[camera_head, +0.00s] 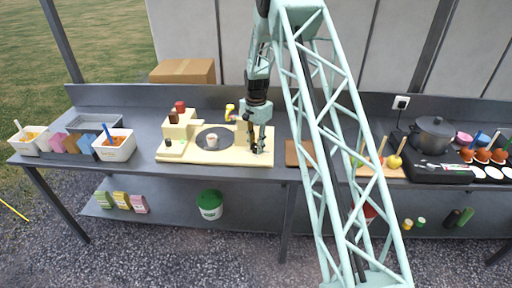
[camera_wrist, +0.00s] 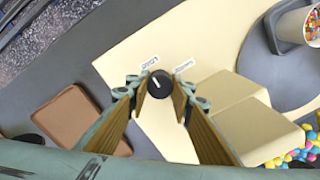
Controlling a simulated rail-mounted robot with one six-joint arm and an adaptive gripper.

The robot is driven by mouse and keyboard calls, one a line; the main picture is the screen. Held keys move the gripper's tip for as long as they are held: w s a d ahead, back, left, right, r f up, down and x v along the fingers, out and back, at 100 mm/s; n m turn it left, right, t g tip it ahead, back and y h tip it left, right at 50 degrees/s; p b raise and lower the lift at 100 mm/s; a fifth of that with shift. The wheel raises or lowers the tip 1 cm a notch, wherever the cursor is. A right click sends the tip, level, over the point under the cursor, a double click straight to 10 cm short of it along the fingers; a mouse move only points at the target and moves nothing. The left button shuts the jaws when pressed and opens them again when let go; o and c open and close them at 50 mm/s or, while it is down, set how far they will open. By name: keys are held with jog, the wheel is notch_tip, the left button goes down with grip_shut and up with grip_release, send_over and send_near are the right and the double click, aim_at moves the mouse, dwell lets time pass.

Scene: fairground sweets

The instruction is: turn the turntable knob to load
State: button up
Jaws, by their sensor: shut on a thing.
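The black turntable knob (camera_wrist: 159,86) with a white pointer line is on the cream machine base (camera_wrist: 130,60). The line leans towards the left one of two small white labels (camera_wrist: 150,62), whose lettering I cannot read. My gripper (camera_wrist: 161,90) has one finger on each side of the knob and is shut on it. In the head view my gripper (camera_head: 257,148) is at the right end of the cream base (camera_head: 205,157) and hides the knob. The dark round turntable (camera_head: 224,132) carries a small cup (camera_head: 211,141), left of my gripper.
A brown board (camera_head: 299,153) lies just right of the machine. White tubs (camera_head: 116,151) stand at the left and a pot (camera_head: 433,137) at the right. In the wrist view, colourful balls (camera_wrist: 304,153) sit at lower right, beyond a raised cream block (camera_wrist: 243,110).

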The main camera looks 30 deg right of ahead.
jog(key=o, duration=0.9)
jog(key=shift+r, duration=0.15)
notch_tip(320, 180, up, 12)
jog(key=shift+f, duration=0.1)
dwell(0.3)
dwell(0.5)
